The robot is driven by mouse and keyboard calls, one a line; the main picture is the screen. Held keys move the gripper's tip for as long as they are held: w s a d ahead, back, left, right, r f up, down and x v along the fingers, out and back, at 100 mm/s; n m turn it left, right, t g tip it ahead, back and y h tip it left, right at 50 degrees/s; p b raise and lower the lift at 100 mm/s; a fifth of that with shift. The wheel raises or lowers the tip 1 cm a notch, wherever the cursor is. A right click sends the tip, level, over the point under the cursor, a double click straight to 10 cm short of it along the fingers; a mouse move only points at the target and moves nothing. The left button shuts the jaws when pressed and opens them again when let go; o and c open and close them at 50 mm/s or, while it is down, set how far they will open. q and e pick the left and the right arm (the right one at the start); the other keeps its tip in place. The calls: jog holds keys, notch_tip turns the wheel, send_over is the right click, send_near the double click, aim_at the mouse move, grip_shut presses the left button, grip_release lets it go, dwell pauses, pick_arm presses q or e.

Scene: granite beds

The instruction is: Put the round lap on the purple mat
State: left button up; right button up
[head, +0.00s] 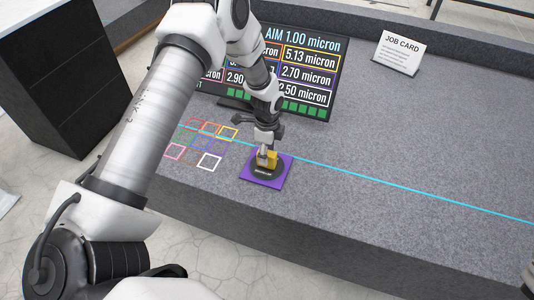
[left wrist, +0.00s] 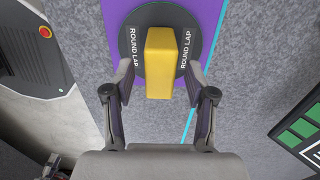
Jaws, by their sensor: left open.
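The round lap (head: 262,172) is a dark disc with a yellow block handle (head: 271,158). It rests on the purple mat (head: 249,180) on the granite bed. In the left wrist view the round lap (left wrist: 129,55) shows its label on both sides of the yellow handle (left wrist: 159,62), with the purple mat (left wrist: 208,14) under it. My left gripper (head: 266,148) is open just above the lap. In the left wrist view its fingers (left wrist: 160,85) stand apart on either side of the handle.
The granite bed (head: 400,130) is mostly clear to the right, crossed by a cyan line (head: 400,191). Colored square outlines (head: 209,161) lie left of the mat. A screen (head: 311,75) stands behind the gripper, and a job card (head: 399,53) stands at the back.

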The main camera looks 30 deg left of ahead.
pick_arm(q)
notch_tip(320, 180, up, 11)
jog(key=shift+p, duration=0.35)
